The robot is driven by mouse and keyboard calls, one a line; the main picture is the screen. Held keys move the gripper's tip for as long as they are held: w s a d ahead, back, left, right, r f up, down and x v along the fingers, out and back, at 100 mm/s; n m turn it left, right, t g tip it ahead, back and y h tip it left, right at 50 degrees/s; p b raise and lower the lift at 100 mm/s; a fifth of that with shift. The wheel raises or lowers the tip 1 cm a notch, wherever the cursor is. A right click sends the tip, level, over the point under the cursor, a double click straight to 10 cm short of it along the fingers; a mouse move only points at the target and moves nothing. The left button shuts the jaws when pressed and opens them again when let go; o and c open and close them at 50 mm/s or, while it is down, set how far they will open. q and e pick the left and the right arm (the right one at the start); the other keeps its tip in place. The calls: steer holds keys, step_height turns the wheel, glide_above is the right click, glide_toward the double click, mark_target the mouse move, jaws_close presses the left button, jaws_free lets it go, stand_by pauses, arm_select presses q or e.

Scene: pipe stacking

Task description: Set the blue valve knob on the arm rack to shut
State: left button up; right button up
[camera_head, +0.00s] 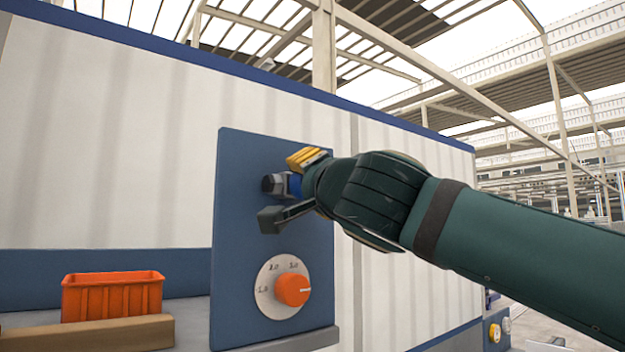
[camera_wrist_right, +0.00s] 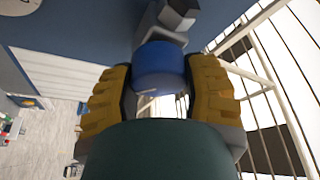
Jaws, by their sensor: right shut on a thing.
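The blue valve knob (camera_wrist_right: 160,68) sits between the two yellow finger pads of my right gripper (camera_wrist_right: 160,92) in the right wrist view. The pads press on its two sides, so the gripper is shut on it. In the head view my right gripper (camera_head: 285,190) reaches in from the right to the upper part of the blue panel (camera_head: 240,275). Only a small blue part of the knob (camera_head: 295,185) shows there, beside a grey metal fitting (camera_head: 272,184). The gripper hides the rest, and I cannot read the knob's setting. My left gripper is not in view.
An orange dial (camera_head: 292,289) on a round numbered plate is on the panel below my right gripper. An orange crate (camera_head: 112,297) stands at the lower left, behind a tan block (camera_head: 90,334). A white wall with blue trim (camera_head: 110,150) rises behind.

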steer(key=m+h, duration=0.1)
steer(key=m, duration=0.2)
steer(key=m+g+h, duration=0.1)
steer(key=m, duration=0.2)
steer(key=shift+f+g, duration=0.1)
steer(key=shift+g, duration=0.2)
steer(key=shift+m+g, duration=0.8)
steer(key=shift+m, duration=1.3)
steer(key=o, duration=1.2)
steer(key=v, duration=1.2)
